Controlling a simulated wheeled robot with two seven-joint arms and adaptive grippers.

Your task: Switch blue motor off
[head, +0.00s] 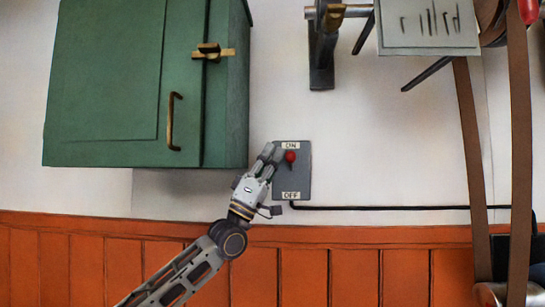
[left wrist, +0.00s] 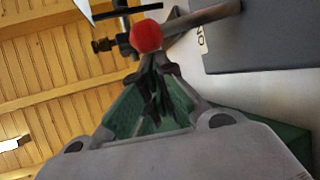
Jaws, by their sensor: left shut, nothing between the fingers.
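A grey switch plate (head: 304,180) is on the white wall, marked ON at the top and OFF at the bottom. Its lever has a red ball knob (head: 290,156), which is near the ON end. My left gripper (head: 271,151) is shut and empty, just left of the knob in the head view. In the left wrist view the red knob (left wrist: 147,36) shows right beyond the closed fingertips (left wrist: 157,64); I cannot tell whether they touch. The plate's edge with its label (left wrist: 202,40) is at the upper right there. My right gripper is not in view.
A green wall cabinet (head: 120,85) with a brass latch hangs up and left of the switch. A black cable (head: 400,207) runs right from the plate. Brown belts (head: 470,150) and a metal bracket (head: 321,60) are to the right. Orange panelling (head: 350,270) lies below.

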